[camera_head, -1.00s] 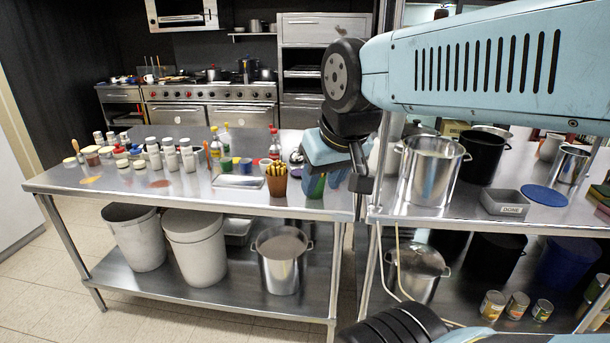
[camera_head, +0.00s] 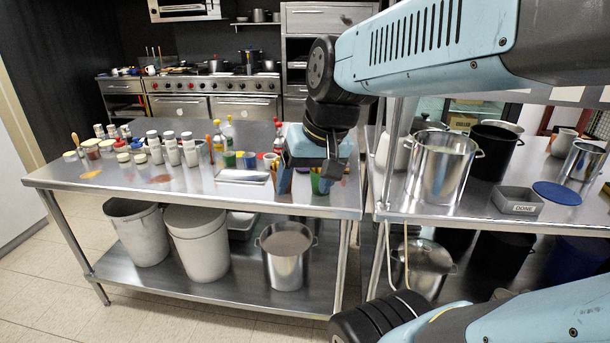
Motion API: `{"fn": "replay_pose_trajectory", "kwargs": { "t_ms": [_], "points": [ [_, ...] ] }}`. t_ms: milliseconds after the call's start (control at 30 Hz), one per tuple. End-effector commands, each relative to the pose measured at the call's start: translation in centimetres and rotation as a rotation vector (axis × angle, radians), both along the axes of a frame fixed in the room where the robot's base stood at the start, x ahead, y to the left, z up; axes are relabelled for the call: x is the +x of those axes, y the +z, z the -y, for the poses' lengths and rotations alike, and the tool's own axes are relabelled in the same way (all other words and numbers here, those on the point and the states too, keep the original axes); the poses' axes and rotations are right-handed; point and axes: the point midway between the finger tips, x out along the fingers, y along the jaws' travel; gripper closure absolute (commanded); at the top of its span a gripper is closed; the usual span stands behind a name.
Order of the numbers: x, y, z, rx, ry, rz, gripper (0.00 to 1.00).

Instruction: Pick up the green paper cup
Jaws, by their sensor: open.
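My gripper (camera_head: 307,182) is open and points down over the right end of the steel table. A green cup-like container (camera_head: 320,183) stands on the table at its fingers, partly hidden by them; I cannot tell whether they touch it. I cannot tell which green one is the paper cup.
A metal tray (camera_head: 243,176), bottles (camera_head: 228,132) and white shakers (camera_head: 171,149) stand left. A large steel pot (camera_head: 438,170) stands on the right-hand shelf.

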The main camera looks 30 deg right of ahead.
Motion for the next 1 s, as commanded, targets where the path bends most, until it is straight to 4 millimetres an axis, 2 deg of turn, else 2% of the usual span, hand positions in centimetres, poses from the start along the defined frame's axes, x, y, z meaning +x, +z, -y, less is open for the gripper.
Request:
{"fn": "replay_pose_trajectory", "kwargs": {
  "t_ms": [33, 233, 400, 567, 767, 867, 1000],
  "points": [
    [0.5, -1.0, -0.2, 0.060, -0.048, -0.056, 0.19],
    [2.6, -3.9, -1.5, 0.333, -0.244, -0.242, 0.00],
    [5.1, -5.5, -2.0, 0.579, -0.421, -0.372, 0.00],
    [8.0, -6.6, -1.6, 0.823, -0.592, -0.465, 0.00],
    [12.3, -7.7, 0.9, 1.141, -0.814, -0.536, 0.00],
    [14.4, -8.4, 2.9, 1.305, -0.926, -0.550, 0.00],
    [17.2, -9.5, 6.7, 1.538, -1.081, -0.546, 0.00]
  ]
}}
